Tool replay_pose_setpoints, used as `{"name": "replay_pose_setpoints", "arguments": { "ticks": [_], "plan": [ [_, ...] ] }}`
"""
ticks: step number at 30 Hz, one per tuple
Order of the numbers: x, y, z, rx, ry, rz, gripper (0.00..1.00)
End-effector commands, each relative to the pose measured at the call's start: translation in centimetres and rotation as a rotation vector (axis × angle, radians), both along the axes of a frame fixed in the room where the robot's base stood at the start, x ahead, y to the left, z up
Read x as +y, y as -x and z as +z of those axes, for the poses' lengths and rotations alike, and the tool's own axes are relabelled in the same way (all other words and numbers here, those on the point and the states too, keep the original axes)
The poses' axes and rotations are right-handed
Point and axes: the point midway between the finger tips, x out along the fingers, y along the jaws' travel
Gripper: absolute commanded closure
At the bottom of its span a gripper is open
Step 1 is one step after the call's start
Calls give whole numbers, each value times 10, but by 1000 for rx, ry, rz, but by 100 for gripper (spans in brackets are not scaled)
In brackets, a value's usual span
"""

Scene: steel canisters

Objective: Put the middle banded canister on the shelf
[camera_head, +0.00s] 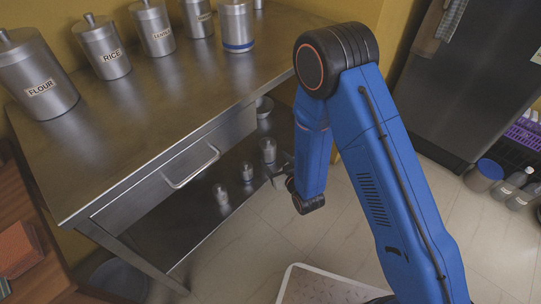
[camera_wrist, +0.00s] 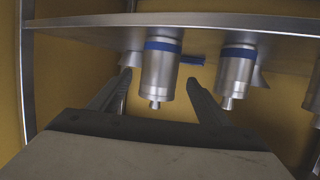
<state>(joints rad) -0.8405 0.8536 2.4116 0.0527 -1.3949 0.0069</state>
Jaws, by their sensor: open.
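Three small steel canisters stand in a row on the lower shelf in the head view: a near one (camera_head: 221,195), a middle one (camera_head: 247,171) and a far one (camera_head: 268,150). The wrist view is upside down. There, a blue-banded canister (camera_wrist: 160,72) stands in line with the gap between my fingers, and a second blue-banded canister (camera_wrist: 237,72) is to the right, outside them. My gripper (camera_wrist: 158,79) is open, its fingertips beside the first canister without gripping it. In the head view my gripper (camera_head: 281,176) is at the shelf's open edge, partly hidden by my arm.
The steel table (camera_head: 150,130) above bears labelled canisters and a large blue-banded canister (camera_head: 237,28). Its drawer handle (camera_head: 193,168) juts out above the lower shelf (camera_head: 190,238). The floor in front is clear.

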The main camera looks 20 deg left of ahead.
Motion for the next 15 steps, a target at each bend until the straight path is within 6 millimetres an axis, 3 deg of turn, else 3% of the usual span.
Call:
{"name": "replay_pose_setpoints", "arguments": {
  "ticks": [6, 15],
  "plan": [
    [-22, 22, 9, 1, 1, 0, 30],
    [-30, 30, 13, 1, 1, 0, 30]
  ]
}}
